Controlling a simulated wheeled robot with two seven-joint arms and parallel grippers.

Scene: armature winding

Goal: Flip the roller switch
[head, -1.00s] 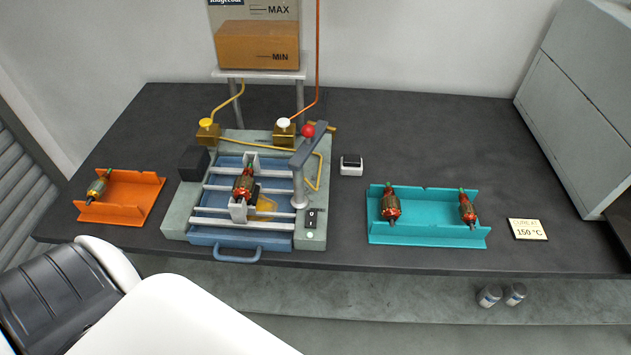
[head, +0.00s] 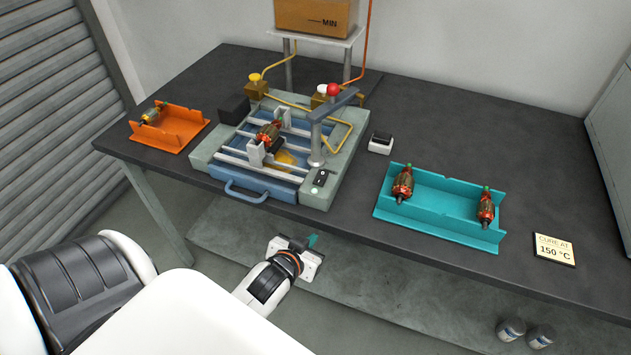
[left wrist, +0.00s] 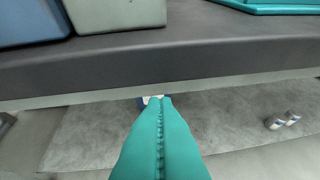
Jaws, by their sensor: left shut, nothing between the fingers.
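The roller switch appears to be the small black rocker (head: 321,177) on the front right corner of the grey-green winding machine (head: 345,150). A small pale green light sits just in front of it. My left gripper (head: 312,240) is below and in front of the table's front edge, apart from the machine. Its teal fingers (left wrist: 160,140) are pressed together with nothing between them in the left wrist view. The switch does not show in the left wrist view. My right gripper is not in view.
A blue drawer handle (head: 246,191) juts out front. A teal tray (head: 440,215) with armatures is to the right, an orange tray (head: 178,132) to the left. The table edge (head: 350,230) lies between gripper and machine.

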